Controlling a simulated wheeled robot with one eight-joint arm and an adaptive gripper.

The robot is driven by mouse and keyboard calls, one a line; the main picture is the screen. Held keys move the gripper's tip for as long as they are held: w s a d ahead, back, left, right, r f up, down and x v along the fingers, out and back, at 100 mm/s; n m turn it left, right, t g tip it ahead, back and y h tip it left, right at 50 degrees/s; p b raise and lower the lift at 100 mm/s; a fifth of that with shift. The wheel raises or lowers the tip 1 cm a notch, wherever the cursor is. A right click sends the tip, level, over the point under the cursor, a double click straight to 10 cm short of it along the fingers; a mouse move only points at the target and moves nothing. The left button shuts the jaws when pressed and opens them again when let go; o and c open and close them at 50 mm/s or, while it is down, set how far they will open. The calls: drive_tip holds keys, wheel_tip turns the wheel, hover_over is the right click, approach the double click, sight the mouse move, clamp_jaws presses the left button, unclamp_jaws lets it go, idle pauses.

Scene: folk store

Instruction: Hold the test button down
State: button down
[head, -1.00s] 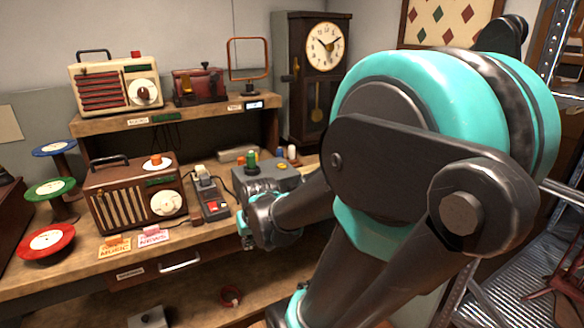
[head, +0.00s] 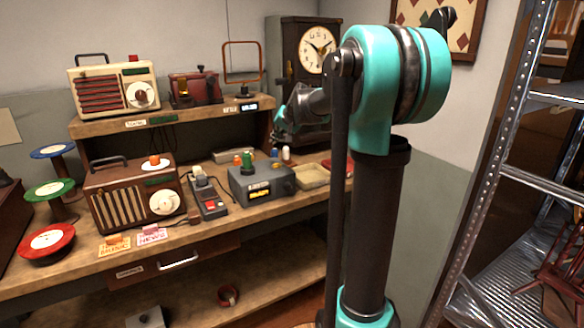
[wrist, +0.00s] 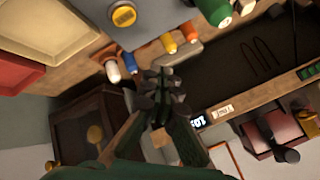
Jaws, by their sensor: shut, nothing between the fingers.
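A grey box (head: 262,184) with a lit yellow display stands on the bench in the head view. A round yellow button (wrist: 123,15) on its top shows at the upper left of the wrist view; I cannot read a "test" label on it. A green knob (head: 247,161) stands at the box's left side. My gripper (wrist: 163,78) is shut and empty. In the head view my gripper (head: 281,134) is raised above and behind the box, apart from it, in front of the clock's lower case.
A small grey device with a red button (head: 210,206) stands left of the box, beside a brown radio (head: 136,200). Several coloured pegs (wrist: 168,43) stand behind the box. A shallow tray (head: 312,177) lies to its right. A shelf (head: 175,117) overhangs the bench's left part.

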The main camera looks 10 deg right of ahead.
sight(278, 166)
drive_tip(key=shift+w+d+r, duration=0.4)
drive_tip(key=shift+w+d, duration=0.05)
drive_tip(key=shift+d, duration=0.15)
drive_tip(key=shift+f, duration=0.15)
drive_tip(key=shift+f, duration=4.25)
drive_tip(key=shift+f, duration=0.2)
drive_tip(key=shift+f, duration=0.25)
drive_tip(key=shift+f, duration=0.45)
drive_tip(key=shift+r, duration=0.1)
idle(0.6)
drive_tip(key=shift+r, duration=0.8)
